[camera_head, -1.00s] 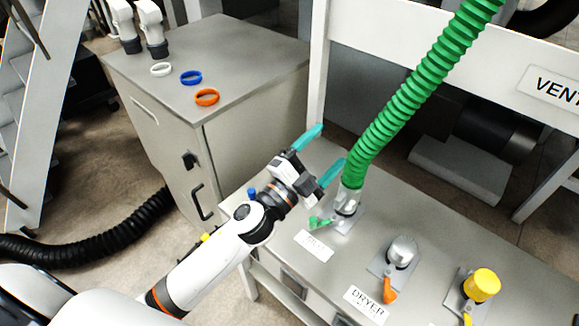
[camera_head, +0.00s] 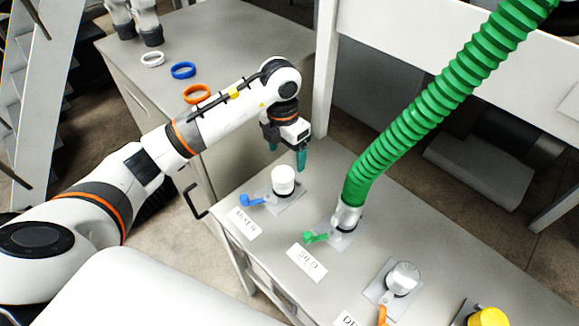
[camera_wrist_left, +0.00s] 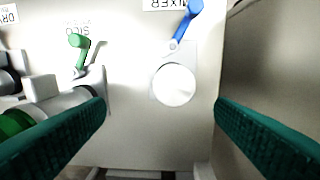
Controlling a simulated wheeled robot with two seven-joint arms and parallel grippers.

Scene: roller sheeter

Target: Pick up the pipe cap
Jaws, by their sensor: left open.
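A white pipe cap (camera_head: 283,177) sits on the port beside the MIXER label, on the grey bench. In the left wrist view the white cap (camera_wrist_left: 175,85) shows as a round white disc between the fingers, nearer the top of the picture. My left gripper (camera_head: 287,158) is open and empty, pointing down above and just behind the cap, apart from it. A silver cap (camera_head: 403,278) and a yellow cap (camera_head: 489,317) sit on two other ports to the right. My right gripper is not in view.
A green hose (camera_head: 420,115) rises from the SILO port, right of my left gripper. The blue valve handle (camera_head: 250,200) and green handle (camera_head: 315,238) stick out nearby. White, blue and orange rings lie on the cabinet (camera_head: 235,40). A white post (camera_head: 325,75) stands behind.

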